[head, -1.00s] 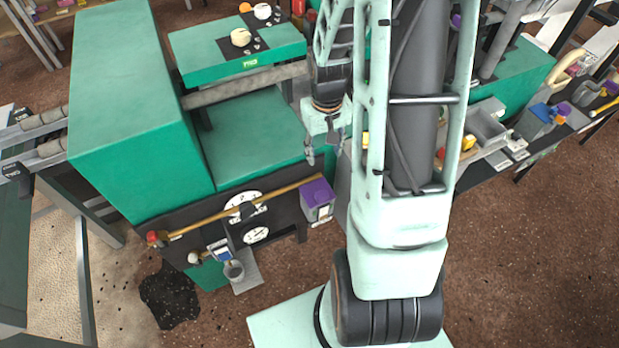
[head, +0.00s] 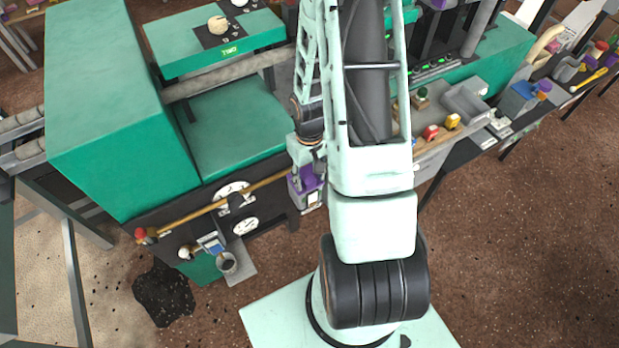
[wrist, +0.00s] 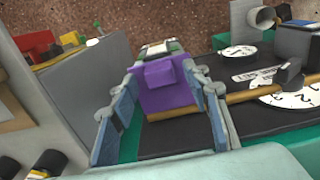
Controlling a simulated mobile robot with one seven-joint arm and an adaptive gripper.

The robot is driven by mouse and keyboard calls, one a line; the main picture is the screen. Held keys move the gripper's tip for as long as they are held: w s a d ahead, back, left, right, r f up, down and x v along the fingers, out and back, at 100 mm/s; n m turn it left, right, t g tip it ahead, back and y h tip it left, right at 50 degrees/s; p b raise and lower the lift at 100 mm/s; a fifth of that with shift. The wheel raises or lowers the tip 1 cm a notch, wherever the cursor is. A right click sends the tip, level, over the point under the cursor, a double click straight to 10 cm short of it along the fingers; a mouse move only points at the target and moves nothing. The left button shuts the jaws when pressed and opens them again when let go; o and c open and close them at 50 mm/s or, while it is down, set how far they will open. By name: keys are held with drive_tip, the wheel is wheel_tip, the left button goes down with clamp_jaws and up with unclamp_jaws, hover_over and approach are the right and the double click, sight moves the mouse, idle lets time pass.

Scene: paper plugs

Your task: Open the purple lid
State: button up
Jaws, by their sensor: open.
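The purple lid (wrist: 168,88) tops a small grey box on the front of the green machine. In the wrist view it lies between the two fingers of my gripper (wrist: 163,122), which is open. The lid looks shut. In the head view the lid (head: 307,180) is partly hidden by my gripper (head: 308,172), which is right above and around it. I cannot tell whether the fingers touch it.
A yellow-brown rod (head: 215,207) runs along the machine's dark front panel to the left of the box, near white dials (head: 246,226). A grey cabinet side (wrist: 82,95) stands close on the left in the wrist view. The floor in front is open.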

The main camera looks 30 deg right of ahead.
drive_tip(key=shift+f, duration=0.45)
clamp_jaws()
